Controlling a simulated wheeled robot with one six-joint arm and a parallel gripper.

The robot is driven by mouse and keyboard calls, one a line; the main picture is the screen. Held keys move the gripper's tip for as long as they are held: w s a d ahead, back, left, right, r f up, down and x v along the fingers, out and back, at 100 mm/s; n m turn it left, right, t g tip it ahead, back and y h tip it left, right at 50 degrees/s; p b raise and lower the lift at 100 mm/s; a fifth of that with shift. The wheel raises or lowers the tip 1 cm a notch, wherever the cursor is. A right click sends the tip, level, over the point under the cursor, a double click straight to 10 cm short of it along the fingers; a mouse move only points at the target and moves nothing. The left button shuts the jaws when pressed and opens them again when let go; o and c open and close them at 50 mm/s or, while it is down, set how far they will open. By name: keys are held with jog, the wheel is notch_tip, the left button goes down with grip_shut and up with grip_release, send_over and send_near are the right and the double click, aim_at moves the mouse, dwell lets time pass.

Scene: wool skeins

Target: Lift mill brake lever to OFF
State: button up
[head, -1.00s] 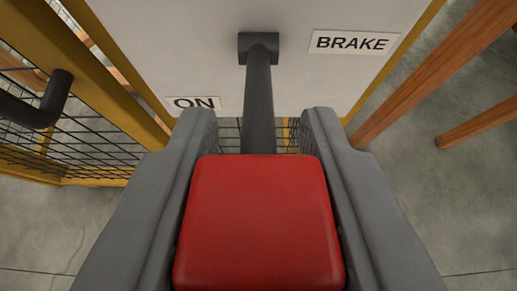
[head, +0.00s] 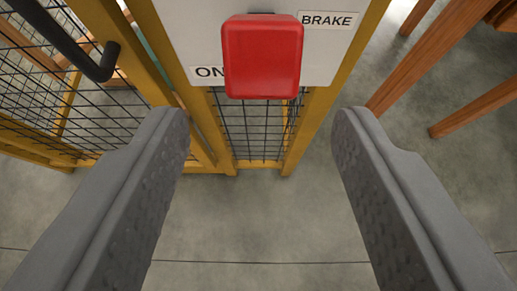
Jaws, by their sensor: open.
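The brake lever shows as a red block-shaped handle (head: 262,56) in front of a white panel (head: 190,30). The handle hides its own shaft and part of the panel. A "BRAKE" label (head: 328,19) is to the right of the handle and an "ON" label (head: 208,72) is at its left, partly covered. My gripper (head: 262,125) is wide open and empty. Its two grey fingers point towards the panel, one on each side, with the handle beyond their tips and apart from them.
A yellow-framed mesh fence (head: 210,130) carries the panel. A dark bent handle (head: 95,60) is on the fence at upper left. Orange wooden legs (head: 420,60) stand at right. Bare concrete floor (head: 260,220) lies below, between the fingers.

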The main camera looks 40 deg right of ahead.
jog(key=v, duration=1)
jog(key=shift+r, duration=0.15)
jog(key=s+d+r+n+t+y, duration=0.1)
jog(key=s+d+r+t, duration=0.15)
jog(key=s+r, duration=0.4)
jog(key=s+d+r+n+t+y, duration=0.1)
jog(key=s+r+t+y, duration=0.15)
jog(key=r, duration=0.65)
jog(key=s+d+r+n+t+y, duration=0.1)
jog(key=s+d+r+t, duration=0.15)
jog(key=s+r, duration=0.35)
jog(key=s+d+n+y, duration=0.1)
jog(key=s+n, duration=0.1)
jog(key=s, duration=1)
jog(key=s+d+r+n+y, duration=0.1)
jog(key=s+d+n, duration=0.1)
jog(key=s, duration=1)
jog(key=shift+s+r, duration=0.25)
jog(key=shift+r, duration=0.05)
jog(key=shift+y, duration=0.25)
